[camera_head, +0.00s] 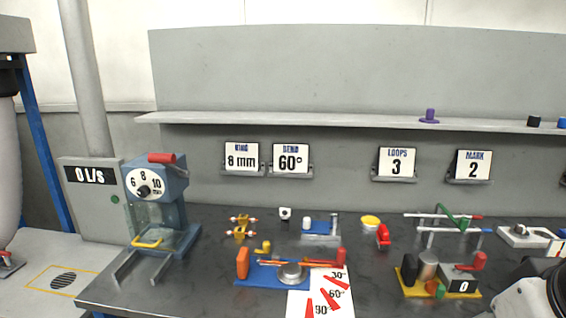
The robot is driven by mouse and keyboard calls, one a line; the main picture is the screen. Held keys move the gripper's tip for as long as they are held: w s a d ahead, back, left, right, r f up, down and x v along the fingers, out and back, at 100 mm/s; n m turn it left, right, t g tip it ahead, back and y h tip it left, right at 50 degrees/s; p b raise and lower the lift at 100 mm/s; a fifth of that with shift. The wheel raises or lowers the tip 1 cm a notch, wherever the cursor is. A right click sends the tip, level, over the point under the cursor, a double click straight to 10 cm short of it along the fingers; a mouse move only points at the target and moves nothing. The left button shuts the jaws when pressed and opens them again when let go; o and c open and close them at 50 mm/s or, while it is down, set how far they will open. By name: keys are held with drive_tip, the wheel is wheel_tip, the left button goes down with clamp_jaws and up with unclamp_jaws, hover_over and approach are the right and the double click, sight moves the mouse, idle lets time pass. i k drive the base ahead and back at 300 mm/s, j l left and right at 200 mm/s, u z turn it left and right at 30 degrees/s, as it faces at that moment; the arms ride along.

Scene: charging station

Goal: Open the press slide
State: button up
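The press (172,190) is a blue machine at the left end of the dark bench. It has a white dial (144,186) marked 6, 8, 10 and a red lever (161,158) on top. A clear panel (148,215) is on its front. A yellow handle (147,243), which looks like the slide's handle, sits low at the front, close to the press body. Two grey rails (141,266) reach forward from the base and look empty. A white and black part of my arm shows at the bottom right corner. My gripper's fingers are not in view.
A bending fixture on a blue base (250,281) stands right of the press, with an angle sheet (318,306) beside it. A counter fixture on a yellow base (449,293) is at the right. Bare bench (205,270) lies between the press and the bending fixture.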

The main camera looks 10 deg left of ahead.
sight(163, 238)
drive_tip(key=i+j+u, duration=0.25)
drive_tip(key=i+j, duration=0.15)
drive_tip(key=i+j+u, duration=0.25)
drive_tip(key=i+j, duration=0.2)
